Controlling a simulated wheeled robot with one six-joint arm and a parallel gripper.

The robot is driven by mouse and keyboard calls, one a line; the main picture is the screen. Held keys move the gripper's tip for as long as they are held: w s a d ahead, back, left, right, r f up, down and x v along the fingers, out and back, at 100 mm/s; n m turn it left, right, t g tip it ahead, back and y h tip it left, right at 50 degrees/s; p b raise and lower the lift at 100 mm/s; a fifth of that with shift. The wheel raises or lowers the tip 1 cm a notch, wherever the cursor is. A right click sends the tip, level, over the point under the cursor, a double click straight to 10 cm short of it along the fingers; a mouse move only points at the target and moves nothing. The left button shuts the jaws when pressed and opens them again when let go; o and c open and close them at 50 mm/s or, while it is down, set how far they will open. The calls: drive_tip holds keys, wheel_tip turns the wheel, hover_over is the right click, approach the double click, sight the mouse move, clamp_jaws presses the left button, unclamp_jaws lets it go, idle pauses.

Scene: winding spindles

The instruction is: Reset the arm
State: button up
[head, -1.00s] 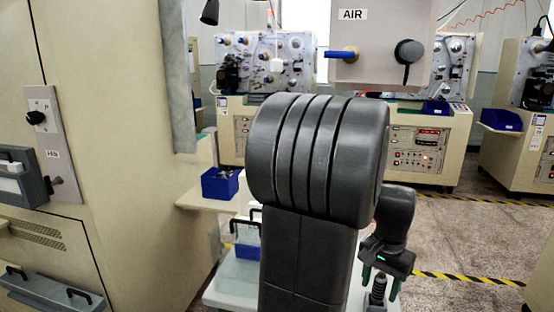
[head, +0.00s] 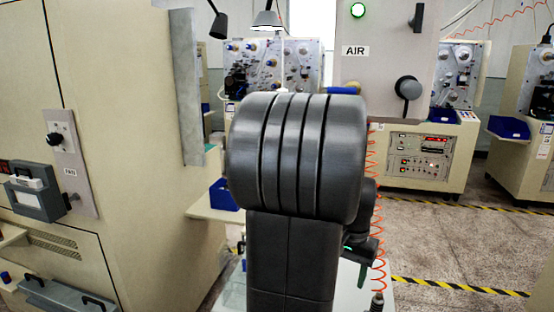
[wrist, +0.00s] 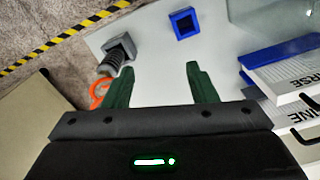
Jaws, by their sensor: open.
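My gripper (wrist: 158,78) is open and empty in the wrist view, its two green fingers apart over a pale surface (wrist: 150,45). In the head view my gripper (head: 361,262) shows partly, low and right of my large dark arm joint, which hides much of it. A grey block with a black ribbed stem (wrist: 116,52) and an orange coil lies just beyond the left finger, apparently clear of it. A small blue square frame (wrist: 185,22) lies beyond the fingers.
White-and-blue labelled items (wrist: 285,72) with black handles are close on the right of the wrist view. In the head view, a beige cabinet (head: 130,130) stands left. A red coiled hose (head: 374,200) hangs beside my gripper. Open floor (head: 440,240) lies right.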

drive_tip(key=a+r+n+p, duration=0.1)
drive_tip(key=a+n, duration=0.1)
drive_tip(key=a, duration=0.3)
drive_tip(key=f, duration=0.6)
drive_tip(key=f+p, duration=0.1)
drive_tip(key=f, duration=0.3)
drive_tip(key=shift+w, duration=0.4)
drive_tip(key=shift+r, duration=0.4)
